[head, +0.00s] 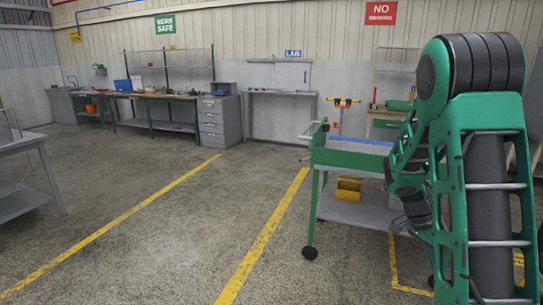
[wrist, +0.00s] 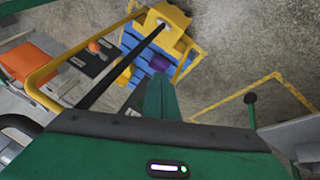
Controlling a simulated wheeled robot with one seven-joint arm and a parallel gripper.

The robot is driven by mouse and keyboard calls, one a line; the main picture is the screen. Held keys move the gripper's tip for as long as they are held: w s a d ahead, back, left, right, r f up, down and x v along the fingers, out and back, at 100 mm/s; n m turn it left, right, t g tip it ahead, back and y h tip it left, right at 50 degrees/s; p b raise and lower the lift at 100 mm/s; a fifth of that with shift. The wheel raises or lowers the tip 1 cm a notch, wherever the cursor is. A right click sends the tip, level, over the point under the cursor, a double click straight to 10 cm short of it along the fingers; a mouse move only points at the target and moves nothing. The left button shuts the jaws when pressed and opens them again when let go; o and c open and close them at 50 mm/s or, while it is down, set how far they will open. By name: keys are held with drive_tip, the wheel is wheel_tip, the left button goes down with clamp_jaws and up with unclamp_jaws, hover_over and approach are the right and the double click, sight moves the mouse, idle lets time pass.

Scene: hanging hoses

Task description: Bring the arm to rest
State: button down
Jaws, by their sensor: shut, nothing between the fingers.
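My arm (head: 492,190) stands at the right of the head view, green with dark grey joints. It rises to a high elbow and folds down on the far side, over the right part of a green cart. My gripper (wrist: 160,88) shows in the wrist view as narrow green fingers close together, with nothing seen between them. Its wide green body fills the bottom of that view. In the head view the fingertips cannot be made out behind the arm. No hose is clearly seen in either view.
The green cart (head: 346,157) stands close by my arm, a yellow bin (head: 348,189) on its lower shelf. The wrist view shows a yellow frame (wrist: 42,72) and blue items (wrist: 132,72) below. A grey table (head: 22,150) stands left. The middle floor is clear.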

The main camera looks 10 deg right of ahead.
drive_tip(key=s+a+r+n+t+y, duration=0.2)
drive_tip(key=s+a+r+n, duration=0.3)
drive_tip(key=s+a+n, duration=0.1)
drive_tip(key=s+a+r+n+t+y, duration=0.1)
drive_tip(key=s+a+r+n+t, duration=0.1)
drive_tip(key=s+a+r+n, duration=0.4)
drive_tip(key=shift+s+a+r+n+t+y, duration=0.35)
drive_tip(key=shift+s+a+n, duration=0.45)
drive_tip(key=shift+s+a, duration=1.25)
drive_tip(key=shift+w+a, duration=0.4)
drive_tip(key=shift+a, duration=0.05)
